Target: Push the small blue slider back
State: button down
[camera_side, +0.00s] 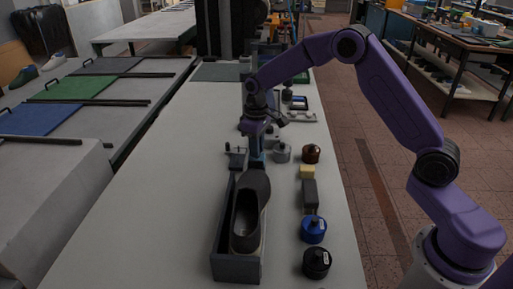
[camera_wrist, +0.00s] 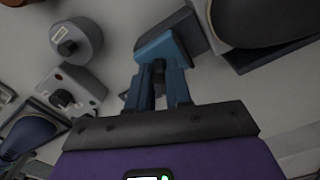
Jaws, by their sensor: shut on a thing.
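The small blue slider (camera_wrist: 163,46) shows in the wrist view at the tips of my gripper's fingers, by the end of a dark grey holder. My gripper (camera_wrist: 159,85) is shut on it; a dark part shows between the fingers. In the side view my gripper (camera_side: 255,156) points down at the far end of the long grey holder (camera_side: 222,230). The slider is mostly hidden there by the gripper.
A blue-lidded jar (camera_side: 313,229), a black jar (camera_side: 316,262), a dark block (camera_side: 310,194), a yellow block (camera_side: 307,172) and a brown jar (camera_side: 311,153) line the right side. The table's left side is clear.

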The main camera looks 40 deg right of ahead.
jog(key=c, duration=1.3)
grip_release()
jog(key=shift+w+d, duration=0.2)
notch_tip(320, 180, up, 18)
jog(key=shift+f, duration=0.2)
jog(key=shift+s+a, duration=0.1)
jog(key=shift+s, duration=0.05)
jog(key=s+a+f+n, duration=0.15)
jog(key=s+a, duration=0.25)
jog(key=s, duration=0.6)
jog(key=s+a+n, duration=0.3)
jog(key=s, duration=0.6)
jog(key=s+d+f+n, duration=0.1)
jog(key=s+d+f, duration=0.1)
jog(key=s, duration=0.4)
jog(key=s+d+f+n, duration=0.1)
jog(key=s+d+f, duration=0.1)
jog(key=s, duration=0.5)
jog(key=s+d+f+n, duration=0.1)
jog(key=s+d+f, duration=0.1)
jog(key=s, duration=0.5)
jog(key=shift+s+d+f+n, duration=0.1)
jog(key=shift+f+n, duration=0.1)
jog(key=shift+n, duration=0.05)
